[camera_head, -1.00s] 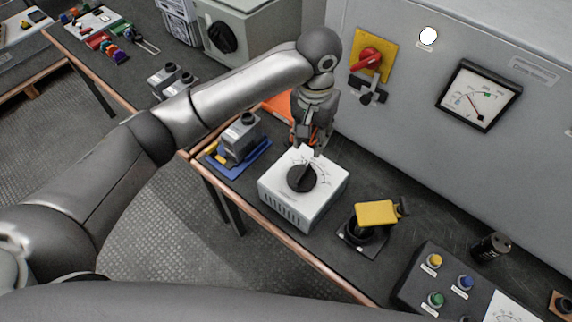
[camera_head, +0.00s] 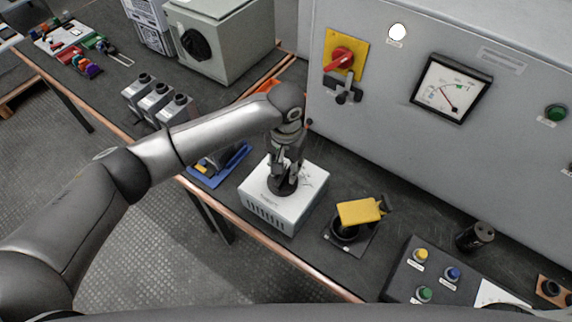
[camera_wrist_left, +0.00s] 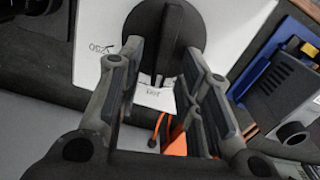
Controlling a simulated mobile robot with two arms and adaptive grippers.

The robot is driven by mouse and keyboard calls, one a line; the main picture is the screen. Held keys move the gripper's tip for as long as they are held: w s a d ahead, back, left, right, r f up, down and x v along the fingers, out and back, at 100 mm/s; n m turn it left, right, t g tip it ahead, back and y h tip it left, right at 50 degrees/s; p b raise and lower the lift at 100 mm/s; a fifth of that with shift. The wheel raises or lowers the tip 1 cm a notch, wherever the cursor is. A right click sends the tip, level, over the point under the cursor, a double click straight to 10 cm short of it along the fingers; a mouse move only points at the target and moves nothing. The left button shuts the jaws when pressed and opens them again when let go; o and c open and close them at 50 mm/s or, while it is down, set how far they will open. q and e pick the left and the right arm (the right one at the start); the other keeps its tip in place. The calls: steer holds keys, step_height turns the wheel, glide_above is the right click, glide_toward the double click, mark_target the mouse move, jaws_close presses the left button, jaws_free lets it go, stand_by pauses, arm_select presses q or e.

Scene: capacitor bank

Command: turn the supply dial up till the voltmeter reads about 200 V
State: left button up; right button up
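The supply dial is a black round knob (camera_head: 283,187) on top of a white box (camera_head: 272,210) with a printed scale. My left gripper (camera_head: 284,174) points down over the knob. In the left wrist view its two fingers (camera_wrist_left: 163,62) are spread apart, one on each side of the knob's raised bar (camera_wrist_left: 162,72). Contact with the bar cannot be made out. The voltmeter (camera_head: 451,87) is on the grey cabinet, its red needle leaning up and left; its numbers are too small to read. My right gripper is out of view.
A yellow-topped black switch (camera_head: 360,211) stands right of the box. A push-button panel (camera_head: 437,272) and a black cylinder (camera_head: 474,237) are further right. A blue tray (camera_head: 231,166) lies left of the box. The grey cabinet (camera_head: 390,130) rises behind.

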arm_select(q)
steer(key=shift+f, duration=0.15)
steer(key=shift+c, duration=0.5)
jaws_close()
steer(key=shift+d+r+m+p, duration=0.1)
steer(key=shift+r+m+p, duration=0.3)
steer(key=shift+p, duration=0.55)
steer(key=shift+s+d+f+m+p, duration=0.1)
steer(key=shift+f+m+p, duration=0.2)
steer(key=shift+m+p, duration=0.4)
steer(key=shift+o, duration=0.5)
jaws_free()
